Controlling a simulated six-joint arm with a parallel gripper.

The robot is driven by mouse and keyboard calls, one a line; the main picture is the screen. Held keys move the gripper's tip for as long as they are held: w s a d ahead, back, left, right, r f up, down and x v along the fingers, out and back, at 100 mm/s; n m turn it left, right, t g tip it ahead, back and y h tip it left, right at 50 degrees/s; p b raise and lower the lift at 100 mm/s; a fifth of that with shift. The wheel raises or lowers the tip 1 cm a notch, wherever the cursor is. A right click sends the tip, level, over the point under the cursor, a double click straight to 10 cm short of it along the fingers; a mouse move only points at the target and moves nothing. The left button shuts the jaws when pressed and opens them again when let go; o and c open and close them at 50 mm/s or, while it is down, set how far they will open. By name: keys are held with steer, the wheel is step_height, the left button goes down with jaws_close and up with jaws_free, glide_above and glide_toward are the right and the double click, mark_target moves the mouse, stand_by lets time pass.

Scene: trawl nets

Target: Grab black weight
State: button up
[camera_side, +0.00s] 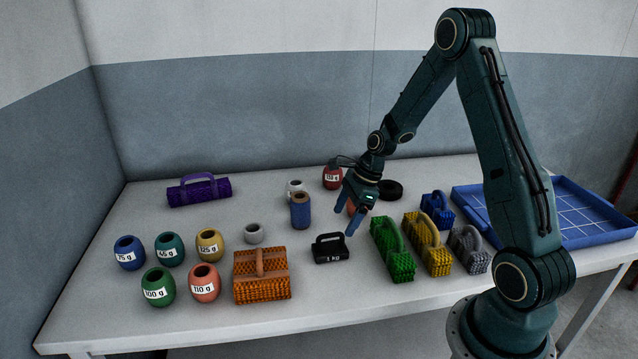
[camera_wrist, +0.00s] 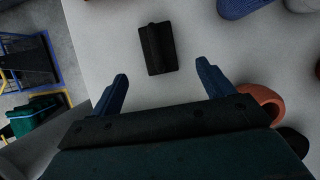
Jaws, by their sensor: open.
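The black weight (camera_side: 331,249) is a small dark block with a raised handle and a "1 kg" label on its front. It stands on the table near the middle front. In the wrist view the weight (camera_wrist: 157,48) lies ahead of the fingertips, between their lines. My gripper (camera_side: 346,221) is open and empty, pointing down, above and slightly right of the weight. Its two blue fingers also show in the wrist view, where the gripper (camera_wrist: 163,70) is apart from the weight.
An orange basket (camera_side: 262,279) stands left of the weight. A green basket (camera_side: 392,252) and a yellow basket (camera_side: 427,246) stand to its right. A blue cylinder (camera_side: 300,212) is behind it. Several labelled pots stand at left; a blue tray (camera_side: 590,237) is at right.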

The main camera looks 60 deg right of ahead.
glide_above(332, 247)
steer(key=s+d, duration=0.1)
steer(key=d, duration=0.1)
steer(key=shift+a+f, duration=0.15)
steer(key=shift+f, duration=0.9)
steer(key=shift+a+f, duration=0.1)
steer(key=shift+f, duration=0.9)
steer(key=shift+x, duration=2.6)
steer(key=shift+s, duration=0.15)
jaws_close()
